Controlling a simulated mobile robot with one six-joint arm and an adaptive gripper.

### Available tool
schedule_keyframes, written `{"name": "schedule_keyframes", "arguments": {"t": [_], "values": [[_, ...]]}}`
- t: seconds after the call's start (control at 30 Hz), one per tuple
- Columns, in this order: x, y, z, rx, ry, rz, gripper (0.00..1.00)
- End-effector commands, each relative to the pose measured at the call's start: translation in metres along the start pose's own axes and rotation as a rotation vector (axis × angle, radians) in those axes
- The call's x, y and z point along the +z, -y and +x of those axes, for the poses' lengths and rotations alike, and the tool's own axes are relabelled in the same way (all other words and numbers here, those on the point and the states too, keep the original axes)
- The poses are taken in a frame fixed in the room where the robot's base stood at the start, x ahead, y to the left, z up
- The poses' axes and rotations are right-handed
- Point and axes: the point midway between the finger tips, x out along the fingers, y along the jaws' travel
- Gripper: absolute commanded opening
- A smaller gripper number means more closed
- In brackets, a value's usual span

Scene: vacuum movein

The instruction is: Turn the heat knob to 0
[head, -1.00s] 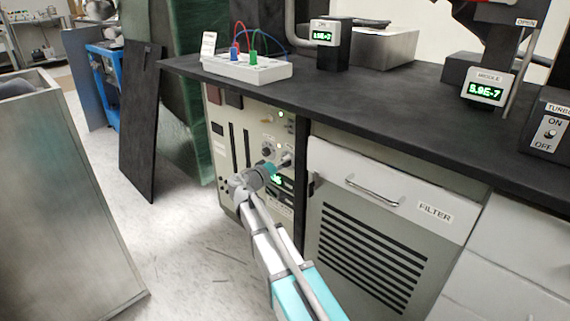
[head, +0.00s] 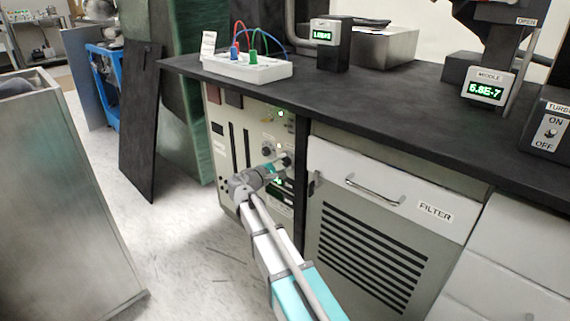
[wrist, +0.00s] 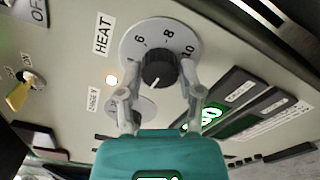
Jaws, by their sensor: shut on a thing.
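The heat knob (wrist: 160,69) is a black, ribbed knob on a round grey dial (wrist: 186,35) beside the HEAT label (wrist: 104,37). Dial numbers 6, 8 and 10 are readable; the lower part of the dial is hidden by my gripper. A white mark on the knob points toward the bottom of the wrist view. My gripper (wrist: 161,80) has one finger on each side of the knob and is shut on it. In the head view my gripper (head: 279,166) reaches the cream control panel (head: 228,150) under the bench, and it hides the knob there.
A smaller CHANGE-labelled dial (wrist: 128,107) lies close beside the left finger. A yellow-tipped toggle switch (wrist: 19,96) and a green display (wrist: 207,119) are on the same panel. The black bench top (head: 400,105) overhangs the panel. The FILTER cabinet (head: 385,215) stands to the right.

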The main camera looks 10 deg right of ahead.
Motion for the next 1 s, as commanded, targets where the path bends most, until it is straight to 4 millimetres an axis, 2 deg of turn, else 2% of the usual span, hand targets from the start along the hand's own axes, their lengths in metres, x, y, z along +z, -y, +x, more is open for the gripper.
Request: {"name": "schedule_keyframes", "arguments": {"t": [0.7, 1.0], "values": [[-0.0034, -0.0009, -0.0027, 0.009, -0.008, -0.667, 0.0], [-0.0033, -0.0009, -0.0026, 0.01, -0.007, -0.846, 0.0]]}}
